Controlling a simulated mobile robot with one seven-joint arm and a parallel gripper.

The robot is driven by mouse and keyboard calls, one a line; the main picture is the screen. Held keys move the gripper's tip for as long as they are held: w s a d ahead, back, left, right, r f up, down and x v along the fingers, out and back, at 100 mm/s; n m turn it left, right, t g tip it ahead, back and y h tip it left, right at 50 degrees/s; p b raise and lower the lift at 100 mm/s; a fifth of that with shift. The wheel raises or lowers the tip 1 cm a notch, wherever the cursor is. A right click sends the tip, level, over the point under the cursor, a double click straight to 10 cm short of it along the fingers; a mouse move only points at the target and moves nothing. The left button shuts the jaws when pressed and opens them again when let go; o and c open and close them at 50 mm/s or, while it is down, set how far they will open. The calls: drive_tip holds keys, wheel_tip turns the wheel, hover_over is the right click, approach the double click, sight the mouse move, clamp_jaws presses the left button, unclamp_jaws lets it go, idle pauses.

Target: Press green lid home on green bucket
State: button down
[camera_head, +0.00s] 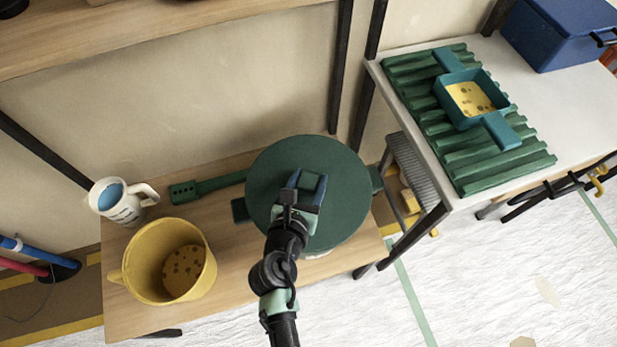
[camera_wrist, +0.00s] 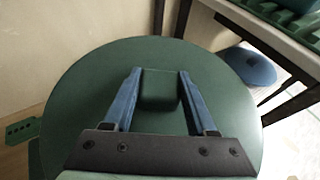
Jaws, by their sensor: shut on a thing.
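The green lid (camera_head: 345,185) is a large dark green disc at the right end of the wooden table. In the wrist view the lid (camera_wrist: 85,90) fills most of the picture. My gripper (camera_head: 308,182) is above the lid's middle, its blue fingers shut on the lid's raised block handle; the gripper also shows in the wrist view (camera_wrist: 160,85). The green bucket is mostly hidden under the lid; green tabs (camera_head: 240,209) stick out beside the rim. I cannot tell whether the lid is fully seated.
On the wooden table (camera_head: 235,275) stand a yellow bucket (camera_head: 150,250) and a white mug (camera_head: 118,203). A green perforated paddle (camera_head: 205,187) lies behind them. The white table (camera_head: 575,110) at right holds a green ribbed mat (camera_head: 490,165), a tray (camera_head: 470,98) and a blue box (camera_head: 560,35).

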drive_tip(key=shift+f+b, duration=0.9)
drive_tip(key=shift+f, duration=0.35)
drive_tip(key=shift+c, duration=0.6)
unclamp_jaws()
drive_tip(key=shift+s, duration=0.15)
drive_tip(key=p+v, duration=0.1)
drive_tip(key=v, duration=1.1)
drive_tip(key=shift+s+a+r+p, duration=0.1)
drive_tip(key=shift+s+r+p, duration=0.2)
drive_tip(key=shift+p, duration=0.1)
